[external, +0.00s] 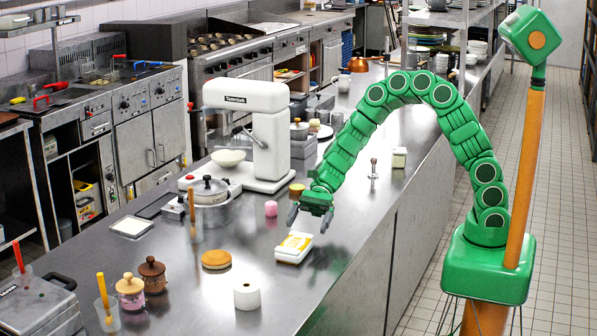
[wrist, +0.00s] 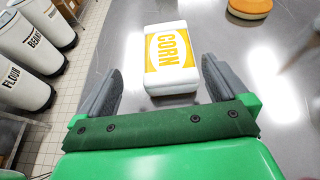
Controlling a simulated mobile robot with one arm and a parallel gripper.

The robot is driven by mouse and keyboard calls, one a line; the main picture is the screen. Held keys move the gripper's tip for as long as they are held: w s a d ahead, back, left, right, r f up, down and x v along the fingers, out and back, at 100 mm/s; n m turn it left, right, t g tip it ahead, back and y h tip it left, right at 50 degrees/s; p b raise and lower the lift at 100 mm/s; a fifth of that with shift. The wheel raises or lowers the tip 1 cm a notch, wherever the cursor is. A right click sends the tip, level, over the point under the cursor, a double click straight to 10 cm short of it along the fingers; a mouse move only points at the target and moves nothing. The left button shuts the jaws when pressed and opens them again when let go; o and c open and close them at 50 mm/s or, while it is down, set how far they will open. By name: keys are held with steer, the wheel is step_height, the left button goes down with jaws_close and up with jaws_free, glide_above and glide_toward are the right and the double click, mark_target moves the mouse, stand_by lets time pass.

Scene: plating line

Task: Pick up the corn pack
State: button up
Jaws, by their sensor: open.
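The corn pack (external: 294,247) is a white box with a yellow label, lying on the steel counter near its right edge. In the wrist view the corn pack (wrist: 171,58) shows the word CORN and lies just beyond the fingertips, roughly centred between them. My gripper (external: 312,216) hangs over the counter, a little above and behind the pack in the external view. In the wrist view my gripper (wrist: 160,75) has its two grey fingers wide apart with nothing held between them.
A white stand mixer (external: 265,130) is farther back. Labelled white bins (wrist: 25,42) are on the floor beside the counter.

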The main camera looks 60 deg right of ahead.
mark_target(297, 240)
steer(key=shift+w+f, duration=0.25)
steer(key=shift+f, duration=0.05)
steer(key=shift+w+x, duration=0.2)
steer(key=shift+x, duration=1.75)
steer(key=shift+w+x, duration=0.15)
steer(key=shift+x, duration=1.8)
steer(key=c, duration=1.1)
